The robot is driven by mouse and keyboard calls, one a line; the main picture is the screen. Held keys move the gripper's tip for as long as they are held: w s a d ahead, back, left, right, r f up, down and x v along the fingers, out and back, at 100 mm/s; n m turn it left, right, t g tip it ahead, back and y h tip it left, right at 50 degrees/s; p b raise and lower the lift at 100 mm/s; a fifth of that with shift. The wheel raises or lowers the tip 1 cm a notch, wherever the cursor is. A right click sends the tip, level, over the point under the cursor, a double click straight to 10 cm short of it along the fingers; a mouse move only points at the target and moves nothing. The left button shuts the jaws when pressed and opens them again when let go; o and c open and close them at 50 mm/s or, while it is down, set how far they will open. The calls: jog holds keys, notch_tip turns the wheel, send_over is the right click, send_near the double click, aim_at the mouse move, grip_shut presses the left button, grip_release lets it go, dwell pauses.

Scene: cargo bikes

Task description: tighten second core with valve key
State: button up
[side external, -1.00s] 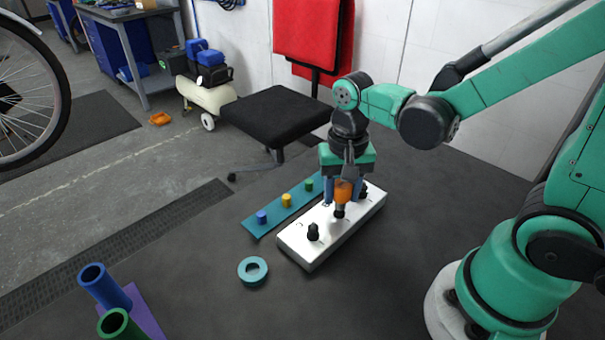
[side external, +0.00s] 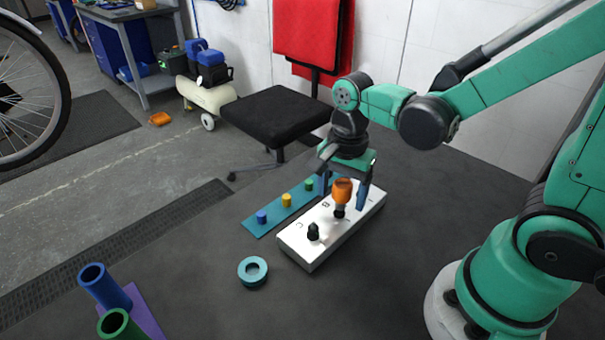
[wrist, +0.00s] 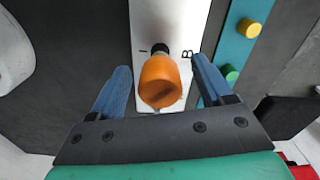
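The valve key (side external: 342,191) has an orange handle and a dark tip. It stands upright on the middle position of the white block (side external: 298,244), with the core under it hidden. My gripper (side external: 343,200) is just above the block, its two blue fingers spread on either side of the handle. In the wrist view, the orange handle (wrist: 159,82) lies between the fingers (wrist: 160,70) with a gap on each side. A black valve (side external: 313,232) stands at the block's near end. The valve at the far end is hidden behind a finger.
A teal strip (side external: 264,229) with blue, yellow and green caps lies left of the block. A teal ring (side external: 253,271) lies in front. Blue (side external: 105,287) and green (side external: 119,325) tubes stand on a purple base at the lower left. The mat right of the block is clear.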

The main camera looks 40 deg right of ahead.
jog(key=n, duration=0.6)
jog(key=shift+n, duration=0.3)
jog(key=n, duration=0.5)
grip_shut()
jog(key=m, duration=0.5)
jog(key=shift+m, duration=0.3)
jog(key=m, duration=0.6)
grip_release()
